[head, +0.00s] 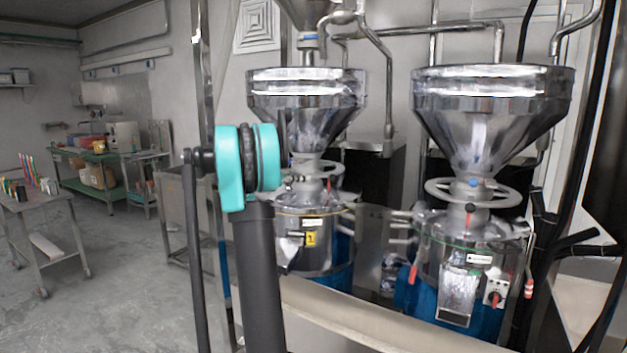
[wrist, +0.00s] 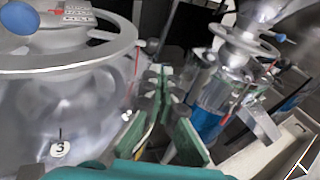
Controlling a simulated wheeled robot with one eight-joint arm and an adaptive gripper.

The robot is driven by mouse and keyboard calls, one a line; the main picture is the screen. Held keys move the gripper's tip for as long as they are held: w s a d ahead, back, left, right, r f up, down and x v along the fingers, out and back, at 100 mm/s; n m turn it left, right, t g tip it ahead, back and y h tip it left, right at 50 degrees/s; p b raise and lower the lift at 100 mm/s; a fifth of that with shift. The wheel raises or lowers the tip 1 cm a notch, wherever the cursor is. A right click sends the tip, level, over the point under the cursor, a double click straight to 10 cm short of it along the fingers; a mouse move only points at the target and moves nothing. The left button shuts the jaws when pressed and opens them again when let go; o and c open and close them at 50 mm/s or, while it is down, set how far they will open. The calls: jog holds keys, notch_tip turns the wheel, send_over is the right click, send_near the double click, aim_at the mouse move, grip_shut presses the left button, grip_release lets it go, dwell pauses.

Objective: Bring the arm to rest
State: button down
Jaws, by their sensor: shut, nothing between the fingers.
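My arm rises in the head view in front of the left grinder, with its dark links and teal joint showing. My gripper cannot be made out there. In the wrist view my gripper (wrist: 160,88) is shut with nothing between its green-padded fingers. The left grinder (head: 305,232) has a steel hopper (head: 305,95) and a yellow label. The right grinder (head: 470,260) has a hopper (head: 490,110), a handwheel and a red knob.
A pale beam (head: 370,320) runs low in front of the grinders. Steel pipes run above them. A steel table (head: 45,205) and a green-shelved bench (head: 95,185) stand at the left. The grey floor (head: 110,300) at the left front is clear.

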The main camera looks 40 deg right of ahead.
jog(key=shift+a+r, duration=0.2)
jog(key=shift+a, duration=1.15)
jog(key=s+a+f+m+t+y, duration=0.2)
jog(key=s+a+f+m+y, duration=0.3)
jog(key=s+a+f, duration=0.5)
jog(key=s+a+f+m+t+y, duration=0.1)
jog(key=s+a+f+m+y, duration=0.4)
jog(key=a, duration=1.4)
jog(key=s+a+f+m+t+y, duration=0.2)
jog(key=s+a+f+m+y, duration=0.4)
jog(key=s+a+f, duration=0.8)
notch_tip(320, 180, down, 4)
jog(key=shift+s+a+f+m+t, duration=0.3)
jog(key=shift+a+m, duration=0.2)
jog(key=shift+a, duration=0.1)
